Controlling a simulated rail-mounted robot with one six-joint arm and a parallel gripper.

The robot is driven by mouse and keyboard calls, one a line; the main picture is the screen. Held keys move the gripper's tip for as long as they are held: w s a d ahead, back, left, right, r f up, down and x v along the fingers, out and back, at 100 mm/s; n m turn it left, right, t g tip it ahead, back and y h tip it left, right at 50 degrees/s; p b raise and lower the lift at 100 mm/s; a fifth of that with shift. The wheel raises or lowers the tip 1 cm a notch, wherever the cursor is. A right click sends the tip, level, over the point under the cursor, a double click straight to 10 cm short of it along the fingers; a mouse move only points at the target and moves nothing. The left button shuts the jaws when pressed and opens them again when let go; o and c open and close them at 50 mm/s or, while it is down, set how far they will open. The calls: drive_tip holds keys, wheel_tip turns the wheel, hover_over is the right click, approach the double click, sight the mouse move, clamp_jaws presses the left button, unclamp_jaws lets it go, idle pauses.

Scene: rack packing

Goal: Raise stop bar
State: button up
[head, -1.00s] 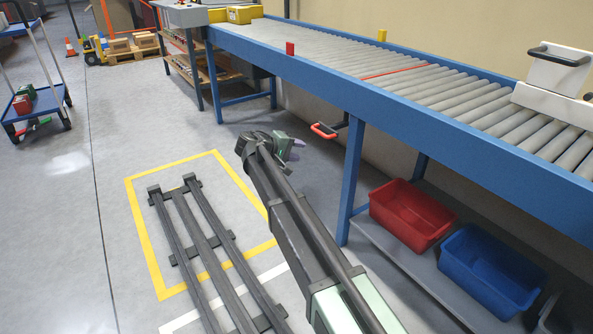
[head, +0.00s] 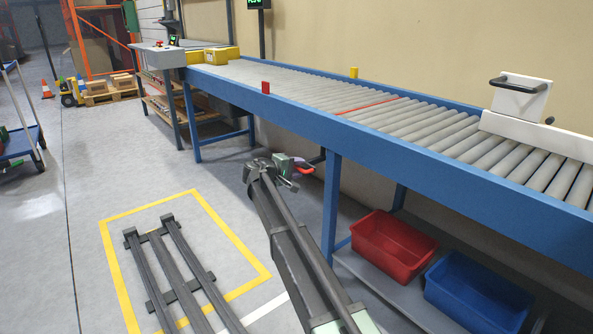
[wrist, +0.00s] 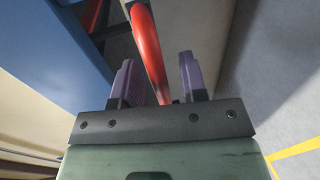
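A thin red bar (head: 372,105) lies across the conveyor rollers, about level with them. A red handle (head: 304,170) sticks out below the conveyor's near blue rail. My gripper (head: 297,177) is at this handle in the head view, partly overlapping it. In the wrist view, the red handle (wrist: 148,45) runs between the two purple fingers of my gripper (wrist: 158,76). The fingers are apart, with a clear gap on the right finger's side. The handle is closer to the left finger; whether it touches is unclear.
The blue conveyor rail (head: 400,150) runs above my gripper, with a blue leg (head: 331,205) to its right. A red bin (head: 393,245) and a blue bin (head: 478,295) sit on the shelf below. Floor to the left is open.

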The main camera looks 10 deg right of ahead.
drive_tip(key=shift+c, duration=0.3)
clamp_jaws()
wheel_tip(320, 180, up, 7)
drive_tip(key=p, duration=0.7)
drive_tip(key=shift+f, duration=0.4)
drive_tip(key=shift+o, duration=0.3)
unclamp_jaws()
drive_tip(key=shift+r+b, duration=0.15)
drive_tip(key=shift+b, duration=0.15)
drive_tip(key=shift+a, duration=0.15)
drive_tip(key=p+v, duration=0.2)
drive_tip(key=v, duration=0.8)
drive_tip(key=shift+s+a, duration=0.2)
drive_tip(key=shift+a, duration=0.05)
